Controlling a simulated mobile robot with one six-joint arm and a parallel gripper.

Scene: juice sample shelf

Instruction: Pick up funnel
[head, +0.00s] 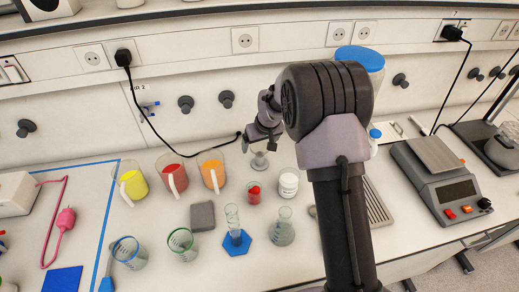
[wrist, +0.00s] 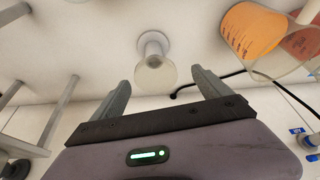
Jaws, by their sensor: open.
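A small pale thing that looks like the funnel (head: 259,161) stands on the white bench, behind the row of glassware. In the wrist view the funnel (wrist: 154,62) shows as a translucent disc and stem on a wider round foot. My gripper (wrist: 160,78) is open and empty, with one finger to each side of the funnel's line and the funnel just ahead of the fingertips. No contact shows. In the head view my gripper (head: 252,135) is partly hidden by my own arm, just above and behind the funnel.
An orange beaker (head: 211,174) stands left of the funnel and shows at upper right in the wrist view (wrist: 256,30). A black cable (head: 150,118) runs behind. A scale (head: 440,180) stands right.

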